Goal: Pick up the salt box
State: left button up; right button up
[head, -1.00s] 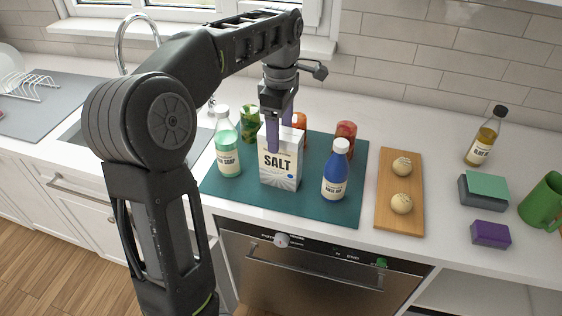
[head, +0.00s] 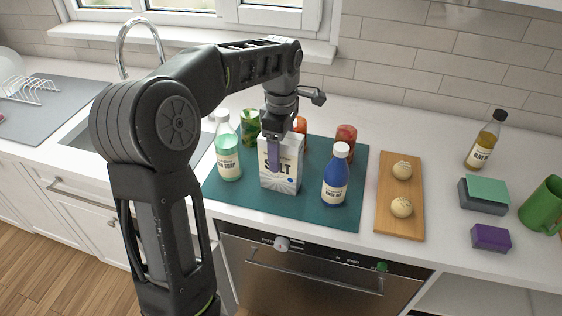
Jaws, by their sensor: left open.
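The salt box (head: 281,177), a white and grey carton with the word SALT, stands upright on the teal mat (head: 230,197). My left gripper (head: 276,150) points down over the top of the box and is open. One purple finger hangs in front of the box's front face and covers part of the lettering. The other finger is hidden, so I cannot tell whether it is behind the box. My right gripper is not in view.
A green soap bottle (head: 228,155) stands close left of the box and a blue bottle (head: 336,180) close right. A green patterned can (head: 251,128) and a red jar (head: 346,138) stand behind. A wooden board (head: 399,228) with two round items lies further right.

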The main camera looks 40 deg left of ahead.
pick_arm(q)
grip_shut()
dwell(0.8)
